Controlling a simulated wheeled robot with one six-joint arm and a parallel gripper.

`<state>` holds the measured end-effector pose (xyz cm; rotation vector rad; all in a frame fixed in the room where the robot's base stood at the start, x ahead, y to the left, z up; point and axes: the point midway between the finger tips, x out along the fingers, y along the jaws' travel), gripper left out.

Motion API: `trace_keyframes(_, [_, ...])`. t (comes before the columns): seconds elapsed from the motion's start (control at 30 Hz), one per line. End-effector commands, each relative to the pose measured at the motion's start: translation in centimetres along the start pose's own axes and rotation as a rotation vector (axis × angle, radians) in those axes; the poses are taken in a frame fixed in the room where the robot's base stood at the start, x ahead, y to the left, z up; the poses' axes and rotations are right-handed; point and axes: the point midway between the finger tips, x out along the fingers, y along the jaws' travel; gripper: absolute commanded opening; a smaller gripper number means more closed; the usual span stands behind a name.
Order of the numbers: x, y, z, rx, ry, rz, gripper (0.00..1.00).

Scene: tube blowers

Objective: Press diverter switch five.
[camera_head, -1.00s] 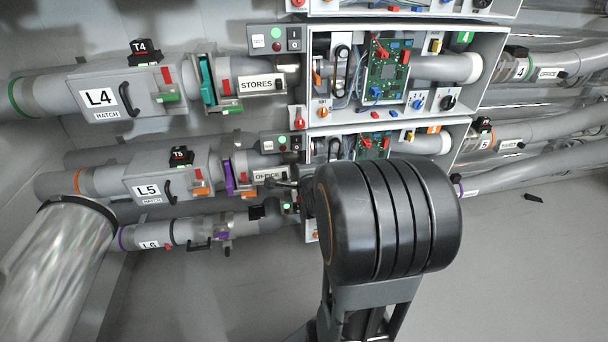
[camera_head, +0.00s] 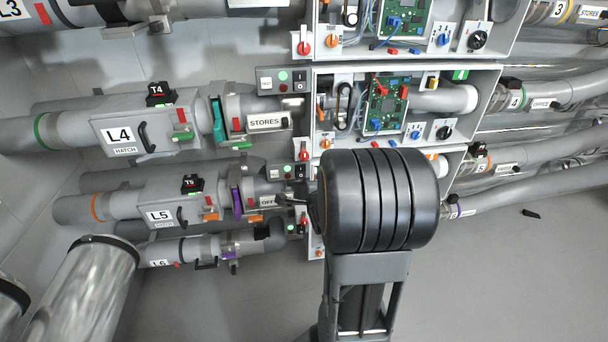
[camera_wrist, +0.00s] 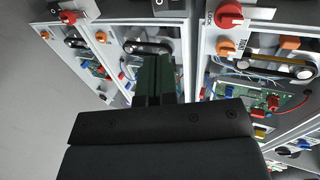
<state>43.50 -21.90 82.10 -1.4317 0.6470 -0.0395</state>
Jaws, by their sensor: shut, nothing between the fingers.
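In the head view the row five line, labelled L5 (camera_head: 160,215), runs to a small panel with a green lamp and a black rocker switch (camera_head: 299,171). I cannot read a number on that switch, so I cannot tell if it is diverter switch five.
Open boxes with circuit boards (camera_head: 385,100) and knobs stand to the right in stacked rows. A red knob (camera_head: 304,155) juts out near the gripper. The L4 line (camera_head: 118,135) runs above and another pipe (camera_head: 215,245) below. The grey floor at lower right is mostly clear.

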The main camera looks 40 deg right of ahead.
Motion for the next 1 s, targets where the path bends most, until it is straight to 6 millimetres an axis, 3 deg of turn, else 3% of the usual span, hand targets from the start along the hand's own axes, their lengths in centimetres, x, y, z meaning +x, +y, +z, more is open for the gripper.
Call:
trace_keyframes(0.37, [1.0, 0.1, 0.0, 0.000, -0.001, 0.001, 0.00])
trace_keyframes(1.0, [11.8, 0.1, 0.0, 0.000, 0.000, 0.001, 0.00])
